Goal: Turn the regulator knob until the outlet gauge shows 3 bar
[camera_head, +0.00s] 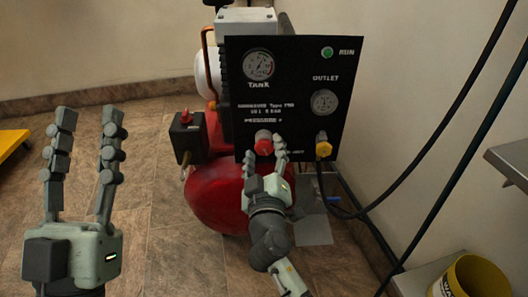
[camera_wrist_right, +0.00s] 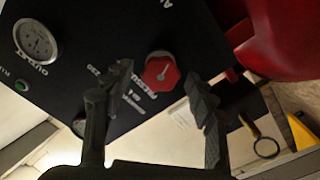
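The red regulator knob (camera_head: 263,142) sits low on the black panel (camera_head: 290,75); it also shows in the right wrist view (camera_wrist_right: 162,71) with a white pointer mark. The outlet gauge (camera_head: 323,102) is at the panel's right and also in the wrist view (camera_wrist_right: 36,40); its needle is too small to read surely. My right gripper (camera_head: 265,154) is at the knob, its open fingers to either side; in the wrist view (camera_wrist_right: 150,90) gaps show between fingers and knob, and I cannot tell whether they touch. My left gripper (camera_head: 90,120) is open and empty, away at the left.
The tank gauge (camera_head: 259,65) and green lamp (camera_head: 327,52) are on the panel. A yellow-collared outlet fitting (camera_head: 323,148) is right of the knob. A red tank (camera_head: 215,195) and switch box (camera_head: 187,138) stand left. Black hoses hang at right. A yellow bucket (camera_head: 470,278) is front right.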

